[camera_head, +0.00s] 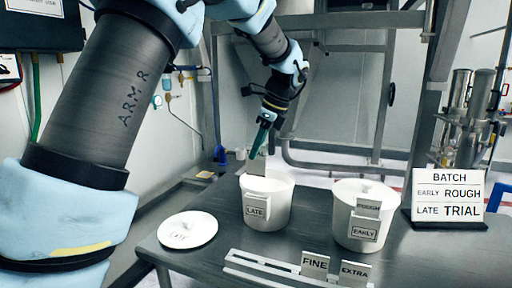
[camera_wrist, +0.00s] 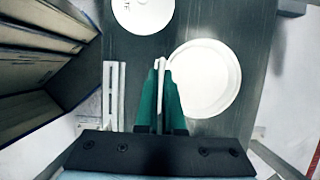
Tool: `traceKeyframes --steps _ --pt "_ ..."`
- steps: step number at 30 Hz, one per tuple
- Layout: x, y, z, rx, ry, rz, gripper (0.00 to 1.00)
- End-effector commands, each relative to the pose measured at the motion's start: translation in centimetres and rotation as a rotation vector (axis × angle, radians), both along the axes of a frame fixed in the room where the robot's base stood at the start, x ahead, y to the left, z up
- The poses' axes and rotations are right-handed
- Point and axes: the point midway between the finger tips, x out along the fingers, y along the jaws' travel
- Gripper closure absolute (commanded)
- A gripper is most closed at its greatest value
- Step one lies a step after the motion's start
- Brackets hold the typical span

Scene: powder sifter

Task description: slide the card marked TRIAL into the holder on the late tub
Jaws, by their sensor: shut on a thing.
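The open white tub labelled LATE (camera_head: 281,207) stands on the bench, its holder (camera_head: 257,196) on the front above the label. It also shows in the wrist view (camera_wrist: 205,80). My gripper (camera_head: 260,144) is shut on a pale card (camera_head: 257,165), held upright by its upper part over the tub's near rim, above the holder. In the wrist view the card (camera_wrist: 160,72) is edge-on between the green fingers (camera_wrist: 160,95). Its marking cannot be read. I cannot tell whether its lower edge touches the holder.
The late lid (camera_head: 188,230) lies left of the tub. The lidded EARLY tub (camera_head: 345,205) stands to the right with a card in its holder. A rack (camera_head: 262,267) in front holds cards FINE (camera_head: 314,264) and EXTRA (camera_head: 354,273). A batch sign (camera_head: 448,197) reads LATE TRIAL.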

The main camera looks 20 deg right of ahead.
Motion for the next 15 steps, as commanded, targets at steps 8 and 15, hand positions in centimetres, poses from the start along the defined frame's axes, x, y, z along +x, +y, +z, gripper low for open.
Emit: traceKeyframes --steps 8,15 --pt "0.0 0.0 -1.5 0.001 0.001 0.000 1.00" --pt "0.0 0.0 -2.7 0.000 0.000 0.000 1.00"
